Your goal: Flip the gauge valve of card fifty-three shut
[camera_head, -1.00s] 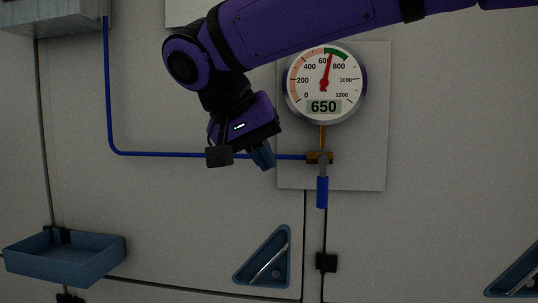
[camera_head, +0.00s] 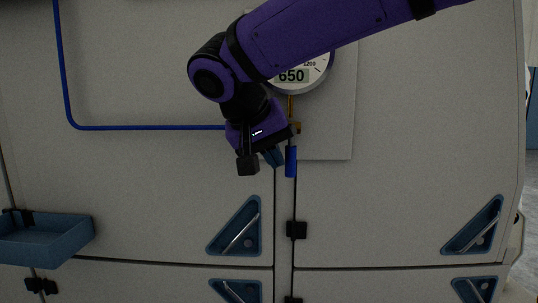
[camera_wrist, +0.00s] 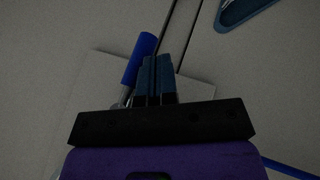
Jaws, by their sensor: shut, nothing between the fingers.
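The gauge valve's blue lever (camera_head: 291,162) hangs straight down below its brass body (camera_head: 296,128), under the gauge (camera_head: 300,76). The gauge reads 650, and my arm hides much of its dial. My gripper (camera_head: 273,157) is shut and empty, just left of the lever in the head view. In the wrist view the closed fingers (camera_wrist: 155,78) lie close beside the blue lever (camera_wrist: 139,60). I cannot tell whether they touch it. My arm partly hides the valve body.
A blue pipe (camera_head: 150,127) runs along the panel to the valve from the left. A blue tray (camera_head: 45,243) sticks out at the lower left. Triangular recessed handles (camera_head: 238,230) and black latches (camera_head: 297,229) are on the doors below.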

